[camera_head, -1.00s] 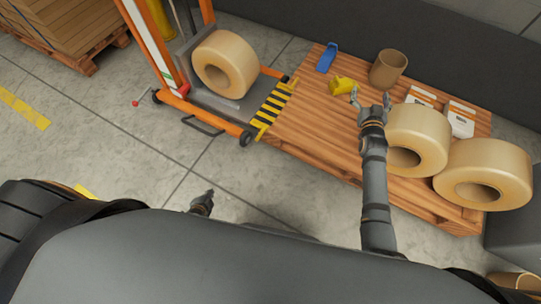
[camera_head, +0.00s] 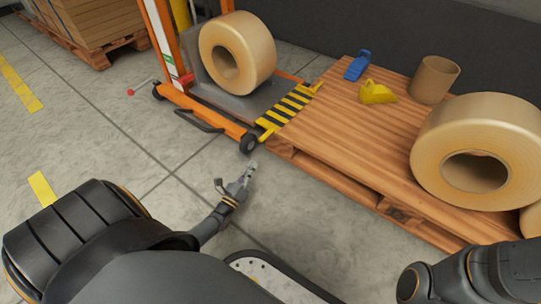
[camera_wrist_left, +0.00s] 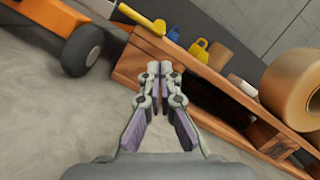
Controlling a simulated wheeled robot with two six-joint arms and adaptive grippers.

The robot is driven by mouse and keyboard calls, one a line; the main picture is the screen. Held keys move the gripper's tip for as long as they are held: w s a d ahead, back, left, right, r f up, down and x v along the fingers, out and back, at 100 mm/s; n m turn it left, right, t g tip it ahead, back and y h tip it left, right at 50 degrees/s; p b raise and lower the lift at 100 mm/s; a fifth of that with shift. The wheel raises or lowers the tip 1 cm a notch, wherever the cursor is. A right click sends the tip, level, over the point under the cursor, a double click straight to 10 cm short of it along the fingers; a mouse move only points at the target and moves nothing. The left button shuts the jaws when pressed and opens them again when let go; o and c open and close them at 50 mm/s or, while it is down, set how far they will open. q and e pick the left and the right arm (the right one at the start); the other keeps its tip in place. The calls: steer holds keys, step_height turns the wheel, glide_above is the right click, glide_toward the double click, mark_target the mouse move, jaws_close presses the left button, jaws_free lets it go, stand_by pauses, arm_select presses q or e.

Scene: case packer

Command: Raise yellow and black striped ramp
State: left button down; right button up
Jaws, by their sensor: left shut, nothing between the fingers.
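The yellow and black striped ramp (camera_head: 289,110) lies between the orange lift and the wooden pallet table, its right end against the pallet's edge. In the left wrist view only its yellow edge (camera_wrist_left: 141,17) shows, beyond the fingers. My left gripper (camera_head: 249,170) is shut and empty, over the floor in front of the ramp and apart from it. It also shows in the left wrist view (camera_wrist_left: 160,68), fingertips together. Part of my right arm shows at the lower right, but its gripper is out of view.
The orange lift (camera_head: 215,119) holds a big tape roll (camera_head: 259,50). On the wooden pallet (camera_head: 345,135) are a blue tool (camera_head: 357,65), a yellow dispenser (camera_head: 377,93), a cardboard tube (camera_head: 434,80) and a large tape roll (camera_head: 440,135). Floor before the lift is clear.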

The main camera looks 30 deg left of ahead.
arm_select(q)
steer(key=b+x, duration=0.5)
steer(key=x, duration=0.5)
